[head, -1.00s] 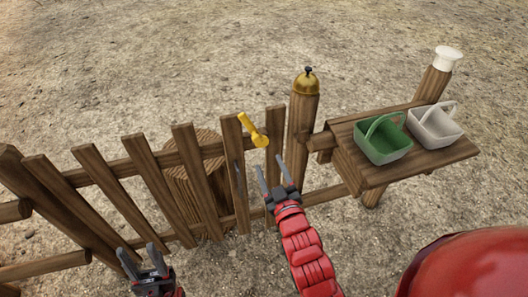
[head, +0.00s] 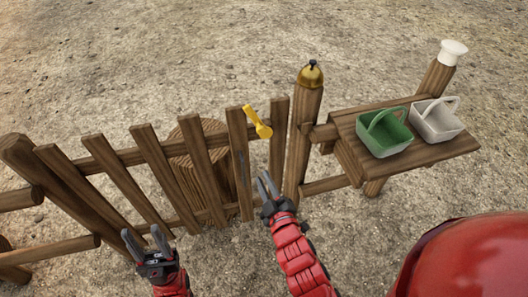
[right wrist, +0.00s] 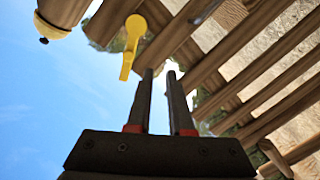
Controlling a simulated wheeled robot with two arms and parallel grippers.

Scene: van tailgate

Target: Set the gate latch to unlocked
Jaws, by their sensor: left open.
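The gate latch is a yellow lever (head: 257,122) on the upper part of the wooden gate (head: 205,165), close to the post at its right. The lever slants from upper left to a rounded lower-right end. It also shows as a yellow piece in the right wrist view (right wrist: 131,45), beyond the fingertips. My right gripper (head: 266,182) is below the latch, apart from it, with an empty gap between its fingers (right wrist: 160,73). My left gripper (head: 142,236) is open and empty in front of the gate's left part. I cannot read any lock marking.
A post with a brass bell (head: 310,74) stands right of the gate. Beyond it, a wooden shelf (head: 425,153) carries a green basket (head: 384,136) and a white basket (head: 435,122). A tree stump (head: 190,165) stands behind the gate. Fence rails (head: 50,258) run to the left.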

